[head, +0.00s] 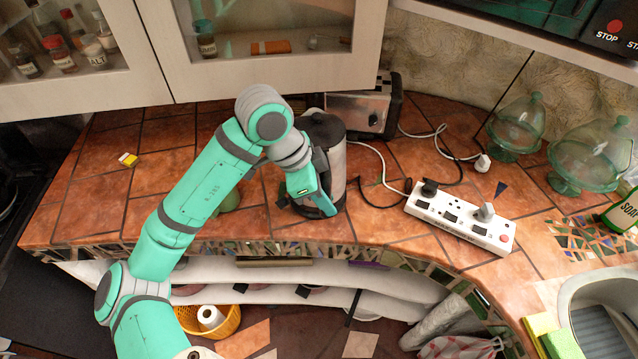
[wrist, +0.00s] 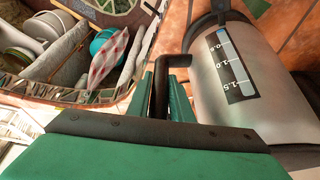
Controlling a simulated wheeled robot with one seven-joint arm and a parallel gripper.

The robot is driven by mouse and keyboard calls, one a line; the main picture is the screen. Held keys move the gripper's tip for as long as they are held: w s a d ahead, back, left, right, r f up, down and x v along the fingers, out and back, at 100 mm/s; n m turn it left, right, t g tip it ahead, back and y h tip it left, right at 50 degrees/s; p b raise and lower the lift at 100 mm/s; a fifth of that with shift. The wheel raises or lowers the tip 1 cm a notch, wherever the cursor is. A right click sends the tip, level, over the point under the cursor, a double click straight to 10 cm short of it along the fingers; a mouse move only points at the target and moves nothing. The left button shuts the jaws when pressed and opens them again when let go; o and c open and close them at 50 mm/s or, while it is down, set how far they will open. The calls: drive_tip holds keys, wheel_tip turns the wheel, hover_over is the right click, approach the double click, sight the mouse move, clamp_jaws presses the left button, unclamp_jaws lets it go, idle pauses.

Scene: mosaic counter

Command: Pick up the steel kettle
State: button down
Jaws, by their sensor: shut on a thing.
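The steel kettle (head: 338,168) stands upright on the tiled counter near its front edge, with a dark lid and dark base. In the wrist view its brushed steel body (wrist: 262,85) fills the right side, with a water-level window marked 1.0 and 1.5. My gripper (head: 318,198) is at the kettle's front left side. In the wrist view my gripper (wrist: 163,92) has its green fingers shut around the black kettle handle. My wrist hides part of the kettle in the head view.
A toaster (head: 372,105) stands close behind the kettle. A white power strip (head: 460,218) with plugs and cords lies to the right. Glass domed stands (head: 516,125) are further right. A yellow-and-white item (head: 128,159) lies on the clear left counter. Cabinets hang above.

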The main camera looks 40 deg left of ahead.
drive_tip(key=shift+r, duration=0.85)
drive_tip(key=s+r, duration=1.1)
drive_tip(key=s, duration=0.3)
drive_tip(key=shift+r, duration=0.15)
drive_tip(key=shift+d, duration=0.1)
drive_tip(key=c, duration=2.4)
unclamp_jaws()
drive_tip(key=shift+c, duration=0.2)
clamp_jaws()
